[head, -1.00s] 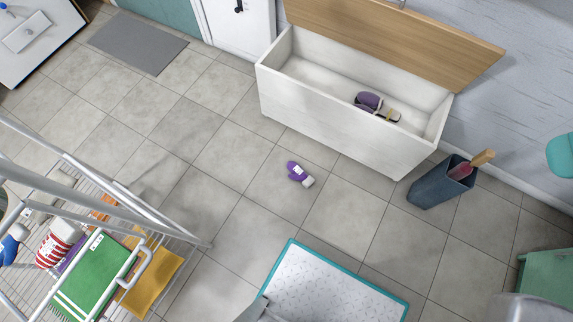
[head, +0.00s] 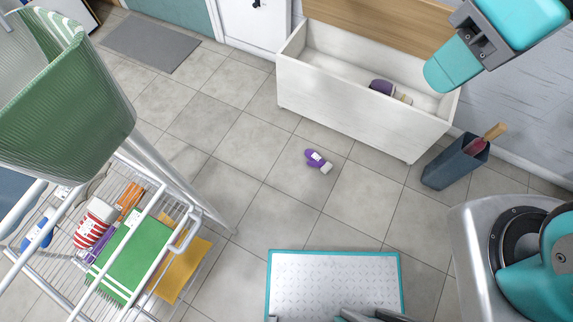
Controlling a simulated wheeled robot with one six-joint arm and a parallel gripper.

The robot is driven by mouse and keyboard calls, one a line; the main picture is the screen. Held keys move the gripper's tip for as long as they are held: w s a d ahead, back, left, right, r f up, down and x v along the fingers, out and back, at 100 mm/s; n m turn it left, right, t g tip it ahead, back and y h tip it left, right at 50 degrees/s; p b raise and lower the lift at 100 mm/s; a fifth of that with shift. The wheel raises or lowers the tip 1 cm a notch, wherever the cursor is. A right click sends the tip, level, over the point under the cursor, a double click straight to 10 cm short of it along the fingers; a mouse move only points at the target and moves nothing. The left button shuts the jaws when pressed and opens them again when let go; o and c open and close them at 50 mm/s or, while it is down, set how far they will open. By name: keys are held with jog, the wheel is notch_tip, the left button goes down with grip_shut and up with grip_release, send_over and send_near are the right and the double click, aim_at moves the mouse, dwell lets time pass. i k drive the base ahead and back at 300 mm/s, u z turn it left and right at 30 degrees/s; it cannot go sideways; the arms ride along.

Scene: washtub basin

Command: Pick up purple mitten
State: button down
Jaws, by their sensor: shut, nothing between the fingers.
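A purple mitten (head: 318,160) with a white cuff lies on the grey tiled floor, in front of the white chest. Nothing covers it. Another purple item (head: 382,87), partly hidden by the chest's front wall, lies inside the chest; I cannot tell whether it is a mitten too. My gripper cannot be made out in the head view; only teal and grey parts of my arm show at the upper right and lower right. Nothing of mine touches the mitten.
The white chest (head: 365,105) stands open against the wall. A dark blue bin (head: 453,167) with a wooden-handled item stands right of it. A wire rack (head: 120,185) with folded cloths and a green basket (head: 75,100) fill the left. Floor around the mitten is clear.

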aim_at(316, 160)
jog(key=z, duration=0.25)
jog(key=k, duration=0.95)
jog(key=z, duration=1.2)
jog(key=i, duration=1.1)
jog(key=u, duration=0.75)
jog(key=i, duration=0.7)
jog(key=u, duration=1.25)
jog(key=i, duration=0.4)
jog(key=u, duration=0.4)
